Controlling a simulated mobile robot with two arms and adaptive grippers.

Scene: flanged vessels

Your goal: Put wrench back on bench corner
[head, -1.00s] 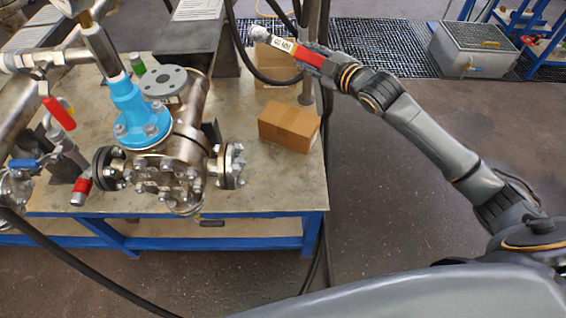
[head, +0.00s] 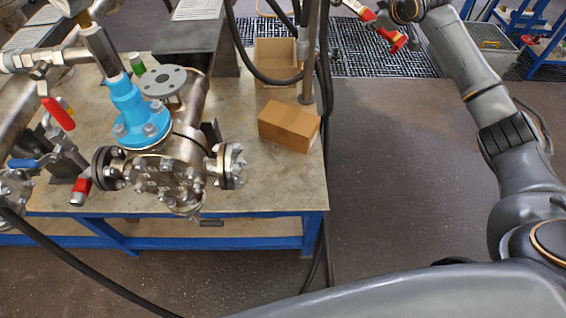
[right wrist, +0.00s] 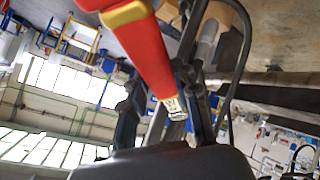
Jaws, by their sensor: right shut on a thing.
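My right gripper (head: 383,16) is at the top edge of the head view, beyond and to the right of the bench (head: 275,185), above the floor. It is shut on the wrench, whose red handle (head: 393,40) shows on the near side of the jaws. Another red part and a pale band show on the far side, and the wrench's head is cut off by the frame edge. In the right wrist view the red wrench (right wrist: 152,58) with a gold band runs between my two fingers (right wrist: 166,108). My left gripper is not in view.
On the bench stand a flanged metal vessel (head: 178,155) with a blue fitting (head: 136,115), a closed cardboard box (head: 289,125) and an open box (head: 276,58). A post (head: 309,50) with hanging hoses rises at its right edge. The near right bench corner is bare.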

